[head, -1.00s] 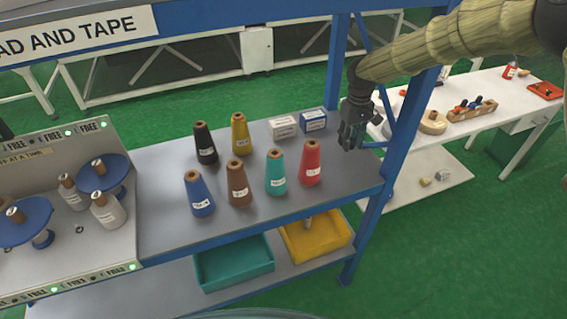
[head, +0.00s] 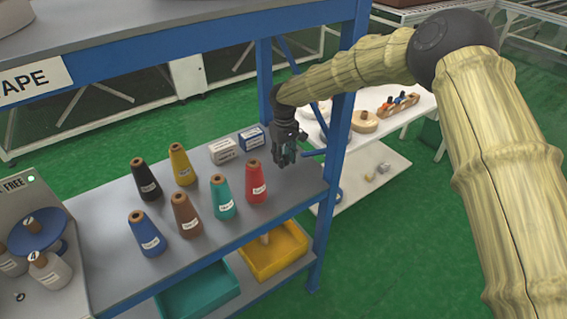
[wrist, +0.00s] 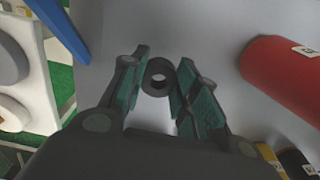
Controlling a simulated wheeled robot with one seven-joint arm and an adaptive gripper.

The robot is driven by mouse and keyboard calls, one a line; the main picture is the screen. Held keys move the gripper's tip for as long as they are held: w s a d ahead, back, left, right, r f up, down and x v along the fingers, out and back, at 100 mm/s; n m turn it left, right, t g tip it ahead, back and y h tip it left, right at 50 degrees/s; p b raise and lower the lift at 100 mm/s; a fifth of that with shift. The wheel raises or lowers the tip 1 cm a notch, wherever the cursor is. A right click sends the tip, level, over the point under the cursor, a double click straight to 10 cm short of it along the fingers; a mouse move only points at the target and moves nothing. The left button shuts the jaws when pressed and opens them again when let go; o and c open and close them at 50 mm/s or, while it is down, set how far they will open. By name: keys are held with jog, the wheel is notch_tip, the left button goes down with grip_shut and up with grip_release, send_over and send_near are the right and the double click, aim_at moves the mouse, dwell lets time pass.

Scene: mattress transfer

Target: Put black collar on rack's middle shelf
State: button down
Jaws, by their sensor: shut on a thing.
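My gripper (head: 286,157) is over the right end of the grey middle shelf (head: 285,190) of the blue-framed rack, just right of the red cone. In the wrist view, its green-padded fingers (wrist: 160,88) are shut on the black collar (wrist: 158,77), a small ring with a round hole that faces the camera. The grey shelf surface (wrist: 205,40) shows behind the collar. I cannot tell whether the collar touches the shelf. In the head view the collar is too small and dark to make out.
Several thread cones, such as the red cone (head: 256,182), stand left of my gripper. A blue post (head: 334,170) rises close on the right. Yellow (head: 275,252) and teal (head: 200,292) bins sit below.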

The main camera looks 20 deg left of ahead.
aim_at(284, 170)
jog(key=shift+f+p, duration=0.5)
jog(key=shift+f, duration=1.2)
jog(key=shift+f, duration=0.1)
jog(key=c, duration=1)
grip_release()
jog(key=shift+r, duration=0.2)
jog(key=shift+r+b, duration=1.35)
jog(key=shift+r, duration=2.3)
